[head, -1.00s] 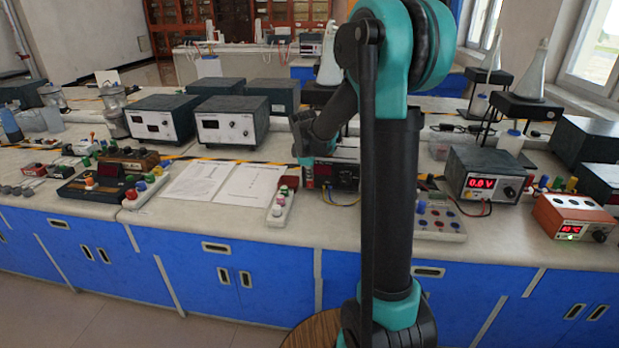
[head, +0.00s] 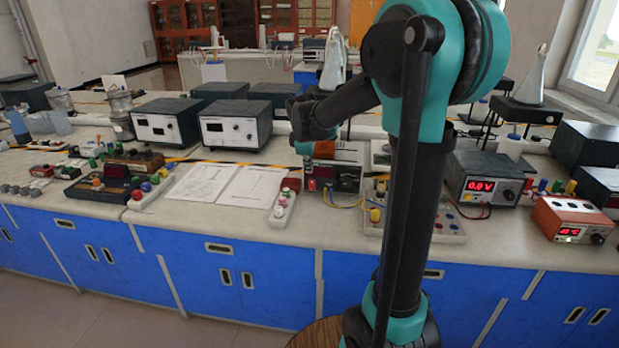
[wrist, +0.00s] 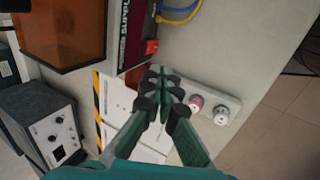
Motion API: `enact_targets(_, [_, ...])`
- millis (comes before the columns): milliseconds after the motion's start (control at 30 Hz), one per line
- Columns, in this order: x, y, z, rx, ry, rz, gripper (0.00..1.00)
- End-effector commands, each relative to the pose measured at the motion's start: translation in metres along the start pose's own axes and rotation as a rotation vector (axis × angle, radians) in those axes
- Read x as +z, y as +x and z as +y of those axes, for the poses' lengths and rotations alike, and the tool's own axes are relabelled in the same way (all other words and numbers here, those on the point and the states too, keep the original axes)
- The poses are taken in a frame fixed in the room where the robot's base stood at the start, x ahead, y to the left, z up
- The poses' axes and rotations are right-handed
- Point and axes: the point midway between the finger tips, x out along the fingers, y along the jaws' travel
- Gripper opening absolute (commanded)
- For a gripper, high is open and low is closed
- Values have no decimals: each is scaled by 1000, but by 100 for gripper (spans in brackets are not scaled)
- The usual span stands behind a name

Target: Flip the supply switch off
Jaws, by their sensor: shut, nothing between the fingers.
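The supply unit (head: 347,180) stands on the bench near its front, with a red switch (head: 312,184) at the left of its face. In the wrist view the unit's dark red side (wrist: 137,22) carries a SUPPLY label, and the red switch (wrist: 151,47) sticks out at its corner. My gripper (wrist: 165,82) is shut and empty, its tips just beside the switch in the picture, with a small gap showing. In the head view my gripper (head: 304,148) is above and near the switch. Whether the switch is on or off cannot be told.
An orange-topped box (wrist: 60,30) stands beside the supply. A white strip with knobs (head: 284,203) lies to the left of the supply, near open papers (head: 225,185). Blue and yellow wires (head: 345,203) run in front. A red-display meter (head: 485,180) stands to the right.

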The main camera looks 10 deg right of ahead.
Motion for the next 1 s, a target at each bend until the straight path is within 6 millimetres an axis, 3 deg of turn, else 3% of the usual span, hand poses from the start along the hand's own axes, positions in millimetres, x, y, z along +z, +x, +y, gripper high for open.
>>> enact_targets(100, [0,-18,4,0,0,0,0])
enact_targets(300, [0,-32,8,0,0,0,0])
enact_targets(733, [3,-33,4,-2,20,1,0])
enact_targets(867, [26,-26,-29,-13,163,10,0])
enact_targets(1000, [66,-13,-100,-43,477,29,0])
